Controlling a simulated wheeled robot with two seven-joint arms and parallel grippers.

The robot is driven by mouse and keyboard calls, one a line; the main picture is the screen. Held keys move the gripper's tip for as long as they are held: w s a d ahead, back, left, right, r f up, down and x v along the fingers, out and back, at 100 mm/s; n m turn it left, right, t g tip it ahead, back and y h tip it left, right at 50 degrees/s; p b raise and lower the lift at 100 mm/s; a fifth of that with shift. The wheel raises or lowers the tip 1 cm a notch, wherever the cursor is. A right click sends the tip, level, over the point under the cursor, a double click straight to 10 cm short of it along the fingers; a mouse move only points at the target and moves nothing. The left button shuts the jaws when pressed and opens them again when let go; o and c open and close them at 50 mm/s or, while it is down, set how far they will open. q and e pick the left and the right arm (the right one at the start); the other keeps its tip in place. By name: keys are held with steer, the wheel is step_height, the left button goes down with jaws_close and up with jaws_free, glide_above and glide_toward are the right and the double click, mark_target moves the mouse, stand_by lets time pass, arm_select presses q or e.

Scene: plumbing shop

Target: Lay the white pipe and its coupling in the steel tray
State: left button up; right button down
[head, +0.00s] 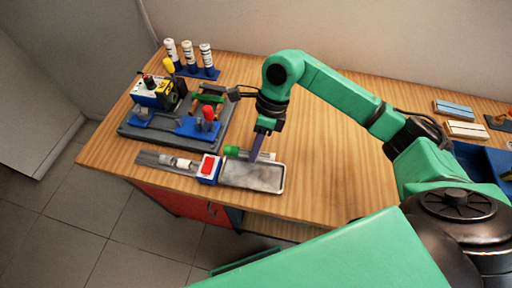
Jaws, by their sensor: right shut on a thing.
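The steel tray (255,177) lies near the front edge of the bench, with nothing seen in it. My right gripper (257,154) reaches down at the tray's back edge. It is shut on a thin white pipe (244,154), which is mostly hidden by the fingers. A green coupling-like piece (231,151) shows at the pipe's left end. Pipe and green piece are level and over or just behind the tray's back rim; I cannot tell how high. My left gripper is not in view.
Left of the tray stand a blue-and-white block with a red top (208,167) and a grey rail with a white cylindrical piece (181,162). Behind is a dark board (140,132) with tools. White bottles (188,51) stand farther back. The bench right of the tray is clear.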

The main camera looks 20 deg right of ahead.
steer(key=shift+w, duration=0.2)
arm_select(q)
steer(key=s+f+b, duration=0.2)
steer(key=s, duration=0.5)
arm_select(e)
steer(key=s, duration=0.1)
steer(key=s+f, duration=0.1)
steer(key=s, duration=0.2)
steer(key=shift+f, duration=0.25)
steer(key=b, duration=0.2)
glide_above(255, 178)
steer(key=d, duration=0.1)
steer(key=f, duration=0.2)
steer(key=w+f, duration=0.1)
steer(key=f, duration=0.1)
steer(key=shift+d, duration=0.1)
steer(key=shift+s+f+b, duration=0.2)
steer(key=shift+f+b, duration=0.55)
steer(key=shift+b, duration=0.1)
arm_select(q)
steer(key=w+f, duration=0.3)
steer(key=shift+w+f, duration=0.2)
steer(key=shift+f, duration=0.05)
arm_select(e)
steer(key=shift+w, duration=0.1)
